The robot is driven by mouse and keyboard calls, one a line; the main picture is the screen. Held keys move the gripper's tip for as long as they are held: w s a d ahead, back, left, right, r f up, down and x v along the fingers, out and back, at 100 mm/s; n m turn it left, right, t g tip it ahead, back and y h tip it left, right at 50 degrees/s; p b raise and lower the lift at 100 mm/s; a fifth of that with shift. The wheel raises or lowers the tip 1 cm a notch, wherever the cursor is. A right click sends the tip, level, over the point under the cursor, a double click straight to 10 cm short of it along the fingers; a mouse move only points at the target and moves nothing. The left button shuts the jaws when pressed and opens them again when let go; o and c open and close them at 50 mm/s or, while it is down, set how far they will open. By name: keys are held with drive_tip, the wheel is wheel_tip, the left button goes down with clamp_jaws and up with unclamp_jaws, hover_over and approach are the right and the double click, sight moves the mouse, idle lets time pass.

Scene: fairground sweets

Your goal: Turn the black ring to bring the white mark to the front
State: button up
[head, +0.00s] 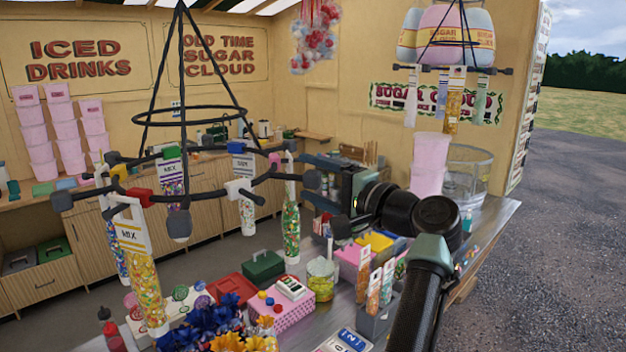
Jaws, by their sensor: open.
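The black ring (188,194) hangs level from a black frame, with knobbed arms pointing outward. The white mark (239,191) is a pale block on its near right side, right of the nearest knob (178,225). A red block (140,197) sits at the front left and a blue one (241,147) at the back. Sweet tubes hang from it, including a MIX tube (144,285) at front left. My gripper (310,178) is open at the ring's right side, fingers pointing left, one above and one below a black knob. Contact with it cannot be told.
The metal counter below holds a pink dotted box (283,312), a green box (263,266), a jar of yellow sweets (321,281) and blue flowers (205,318). A second hanging carousel (450,68) is at the back right. Open asphalt lies to the right.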

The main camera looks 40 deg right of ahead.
drive_tip(key=s, duration=1)
drive_tip(key=shift+d+p, duration=0.15)
drive_tip(key=shift+p, duration=0.15)
idle(0.6)
